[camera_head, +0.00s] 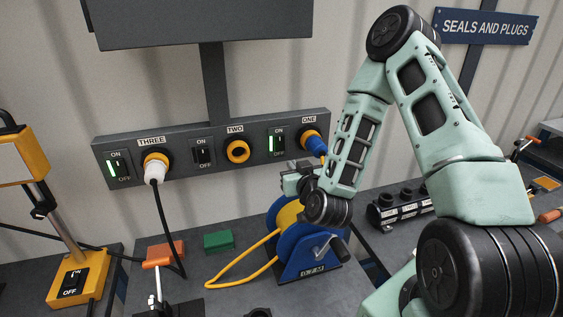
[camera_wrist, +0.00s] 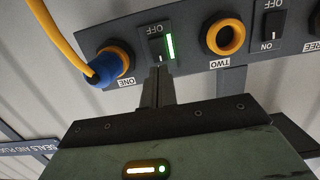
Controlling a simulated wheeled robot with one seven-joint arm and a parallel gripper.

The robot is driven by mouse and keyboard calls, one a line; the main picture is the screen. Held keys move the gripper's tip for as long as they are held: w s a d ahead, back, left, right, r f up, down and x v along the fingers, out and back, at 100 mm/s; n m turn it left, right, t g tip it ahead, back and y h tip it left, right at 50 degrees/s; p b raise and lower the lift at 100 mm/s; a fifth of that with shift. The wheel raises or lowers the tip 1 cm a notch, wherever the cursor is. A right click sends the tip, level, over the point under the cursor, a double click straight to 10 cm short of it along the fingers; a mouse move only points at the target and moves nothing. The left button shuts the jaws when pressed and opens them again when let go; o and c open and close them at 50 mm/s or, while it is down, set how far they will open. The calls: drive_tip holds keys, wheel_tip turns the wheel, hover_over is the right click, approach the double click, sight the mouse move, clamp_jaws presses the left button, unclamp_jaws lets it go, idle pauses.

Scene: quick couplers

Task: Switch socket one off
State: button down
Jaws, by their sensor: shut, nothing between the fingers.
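The switch of socket one (camera_head: 277,143) is on the grey panel, left of the socket labelled ONE (camera_head: 309,137). Its green light strip is lit. A blue plug (camera_head: 315,147) sits in socket one. In the wrist view, which is upside down, the switch (camera_wrist: 157,44) shows its OFF label, with the lit strip beside it; its ON label is hidden. My gripper (camera_wrist: 158,72) is shut and empty, its tips right at the ON end of the switch; I cannot tell if they touch. In the head view my gripper (camera_head: 293,168) is just below the switch, partly hidden by my arm.
Socket two (camera_head: 237,151) is empty and its switch (camera_head: 202,153) is unlit. Socket three holds a white plug (camera_head: 155,172), and its switch (camera_head: 118,168) is lit green. A blue reel (camera_head: 305,252) with a yellow cable stands on the bench below my gripper.

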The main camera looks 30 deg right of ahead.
sight(278, 149)
drive_tip(key=p+x, duration=0.1)
drive_tip(key=x, duration=0.8)
drive_tip(key=shift+w+r, duration=0.15)
drive_tip(key=shift+w, duration=0.05)
drive_tip(key=shift+p+x, duration=0.45)
drive_tip(key=shift+x, duration=0.4)
drive_tip(key=shift+f+b, duration=0.3)
drive_tip(key=shift+f, duration=0.05)
